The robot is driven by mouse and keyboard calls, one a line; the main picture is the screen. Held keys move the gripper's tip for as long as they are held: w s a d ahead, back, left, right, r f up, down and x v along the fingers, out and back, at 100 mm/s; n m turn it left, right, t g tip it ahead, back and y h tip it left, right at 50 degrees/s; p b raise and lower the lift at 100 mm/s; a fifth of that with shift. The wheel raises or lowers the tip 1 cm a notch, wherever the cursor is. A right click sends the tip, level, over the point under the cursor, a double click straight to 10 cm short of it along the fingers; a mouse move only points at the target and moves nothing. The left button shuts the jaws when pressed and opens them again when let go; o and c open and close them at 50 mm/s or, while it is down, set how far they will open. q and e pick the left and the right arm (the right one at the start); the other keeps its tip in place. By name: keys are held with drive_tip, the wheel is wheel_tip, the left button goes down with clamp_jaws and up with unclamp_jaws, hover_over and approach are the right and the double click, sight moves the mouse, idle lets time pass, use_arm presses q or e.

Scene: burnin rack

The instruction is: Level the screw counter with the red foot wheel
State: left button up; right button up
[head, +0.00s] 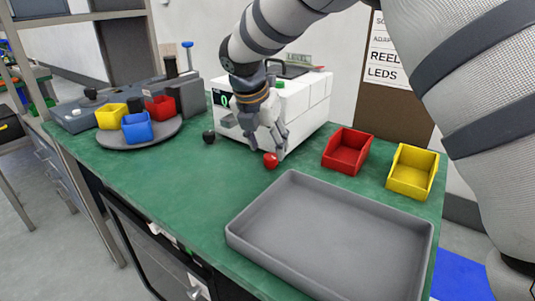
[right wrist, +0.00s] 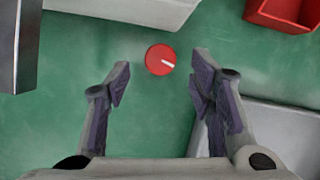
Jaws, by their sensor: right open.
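The screw counter (head: 306,104) is a white box with a small dark display showing a green digit, at the back middle of the green bench. Its red foot wheel (head: 271,160) sits low at its front corner. In the right wrist view the red wheel (right wrist: 160,60) is round with a white mark pointing right and slightly down. A black foot wheel (head: 209,136) is at the counter's left. My right gripper (head: 267,143) is open and points down over the red wheel. In the wrist view its fingertips (right wrist: 160,80) are apart, with the wheel between and slightly beyond them. My left gripper is out of view.
A red bin (head: 347,151) and a yellow bin (head: 412,172) stand to the right. A large grey tray (head: 240,234) lies in front. A round grey turntable (head: 113,143) with several small bins is at the left. The bench between turntable and tray is clear.

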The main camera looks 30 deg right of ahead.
sight(270, 156)
drive_tip(key=x, duration=0.3)
drive_tip(key=shift+d+f, duration=0.1)
drive_tip(key=shift+f, duration=0.25)
drive_tip(key=c, duration=1.2)
drive_tip(key=shift+o, duration=0.2)
drive_tip(key=m, duration=0.1)
drive_tip(key=m+g, duration=0.1)
drive_tip(key=shift+w+f+m, duration=0.15)
drive_tip(key=shift+w+m, duration=0.05)
drive_tip(key=shift+m, duration=0.2)
drive_tip(key=shift+m+g+h+b, duration=0.3)
drive_tip(key=shift+m+g+b, duration=0.15)
drive_tip(key=shift+m, duration=0.55)
drive_tip(key=shift+s, duration=0.1)
drive_tip(key=o, duration=1.2)
drive_tip(key=shift+c, duration=0.2)
